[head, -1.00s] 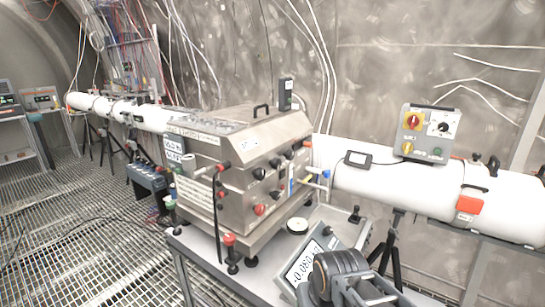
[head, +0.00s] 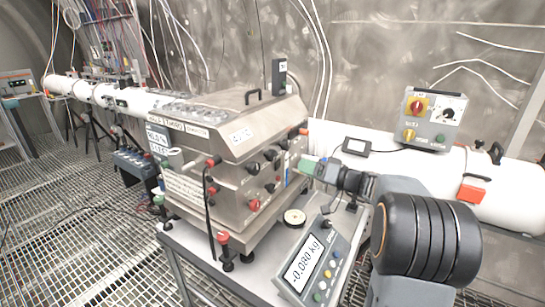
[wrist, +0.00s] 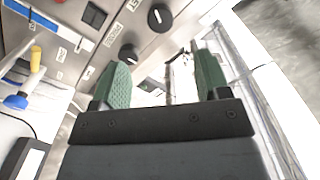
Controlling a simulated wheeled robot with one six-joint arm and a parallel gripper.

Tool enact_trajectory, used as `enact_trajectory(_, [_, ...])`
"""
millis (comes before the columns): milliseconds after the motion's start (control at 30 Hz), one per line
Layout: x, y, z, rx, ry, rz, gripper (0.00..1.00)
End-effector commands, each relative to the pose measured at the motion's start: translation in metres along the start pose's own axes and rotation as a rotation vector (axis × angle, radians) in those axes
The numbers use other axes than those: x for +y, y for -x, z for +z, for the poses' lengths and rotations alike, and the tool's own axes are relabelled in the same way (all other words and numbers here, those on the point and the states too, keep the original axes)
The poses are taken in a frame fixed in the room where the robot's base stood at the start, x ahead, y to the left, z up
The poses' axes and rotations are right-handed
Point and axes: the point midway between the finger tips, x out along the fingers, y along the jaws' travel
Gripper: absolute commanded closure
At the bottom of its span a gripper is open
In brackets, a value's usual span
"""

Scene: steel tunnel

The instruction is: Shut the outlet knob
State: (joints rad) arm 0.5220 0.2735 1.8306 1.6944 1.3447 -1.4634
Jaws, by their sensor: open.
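A steel box (head: 236,140) stands on a bench, with several black and red knobs on its side panel. A black knob (head: 253,167) and a red knob (head: 254,205) show there in the head view. In the wrist view, one black knob (wrist: 128,54) lies near the left fingertip and another black knob (wrist: 160,17) lies farther up. I cannot read which knob is labelled outlet. My gripper (wrist: 163,72) has green pads, spread apart with nothing between them. In the head view my gripper (head: 312,166) is beside the right end of the box's panel.
A yellow-handled fitting (wrist: 35,58) and blue fitting (wrist: 17,101) are left in the wrist view.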

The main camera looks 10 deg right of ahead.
Motion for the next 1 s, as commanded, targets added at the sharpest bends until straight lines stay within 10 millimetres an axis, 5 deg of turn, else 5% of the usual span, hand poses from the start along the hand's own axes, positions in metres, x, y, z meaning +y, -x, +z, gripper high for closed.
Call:
enact_trajectory(600, [-0.001,-0.104,-0.005,0.011,0.005,-0.003,0.31])
enact_trajectory(1000, [0.001,-0.132,-0.004,0.012,0.006,-0.001,0.31])
